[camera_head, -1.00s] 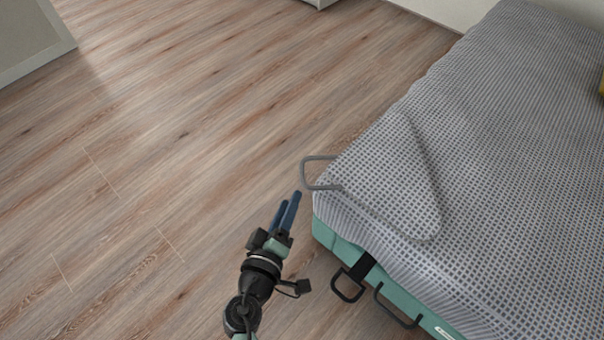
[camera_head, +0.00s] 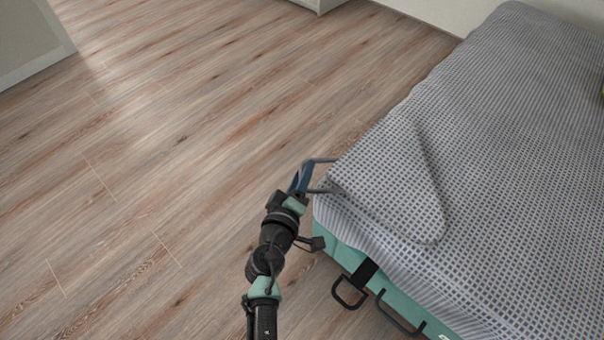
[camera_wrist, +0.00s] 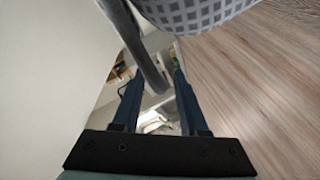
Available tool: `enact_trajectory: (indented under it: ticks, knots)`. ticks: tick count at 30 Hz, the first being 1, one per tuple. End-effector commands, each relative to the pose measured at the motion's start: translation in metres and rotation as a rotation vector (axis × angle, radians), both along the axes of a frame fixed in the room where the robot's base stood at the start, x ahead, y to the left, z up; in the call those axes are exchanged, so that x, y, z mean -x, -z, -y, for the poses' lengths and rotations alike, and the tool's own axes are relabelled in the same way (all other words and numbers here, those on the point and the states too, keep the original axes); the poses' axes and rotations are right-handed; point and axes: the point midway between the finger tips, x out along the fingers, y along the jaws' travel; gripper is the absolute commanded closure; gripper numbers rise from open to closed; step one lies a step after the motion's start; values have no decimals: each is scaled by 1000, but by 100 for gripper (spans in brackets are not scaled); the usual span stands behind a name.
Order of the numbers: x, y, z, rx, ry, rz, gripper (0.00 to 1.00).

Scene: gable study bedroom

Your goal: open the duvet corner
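The grey and white checked duvet (camera_head: 500,150) covers the bed, with a folded-looking corner flap (camera_head: 400,180) near its front left. A grey loop handle (camera_head: 322,160) sticks out from that corner over the floor. My gripper (camera_head: 303,172) with blue fingers is at the loop and hides part of it. In the wrist view, my gripper (camera_wrist: 157,75) is open, with a bar of the loop (camera_wrist: 148,55) between its two fingers. The bar shows a gap to at least one finger. The checked duvet edge (camera_wrist: 195,14) hangs just beyond the fingertips.
The teal bed base (camera_head: 345,252) has dark loop handles (camera_head: 349,290) on its front side, close to my arm. The wooden floor (camera_head: 150,150) to the left is clear. A pale furniture piece (camera_head: 30,40) stands at the upper left.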

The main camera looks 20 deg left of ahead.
Motion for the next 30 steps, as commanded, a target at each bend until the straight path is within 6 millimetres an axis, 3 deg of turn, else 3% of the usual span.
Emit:
enact_trajectory:
  ticks: [1, 6, 7, 30]
  knots:
    - [0, 0, 0, 0, 0, 0, 68]
    - [0, 0, 0, 0, 0, 0, 98]
    - [0, 0, 0, 0, 0, 0, 100]
    - [1, 0, 0, 0, 0, 0, 100]
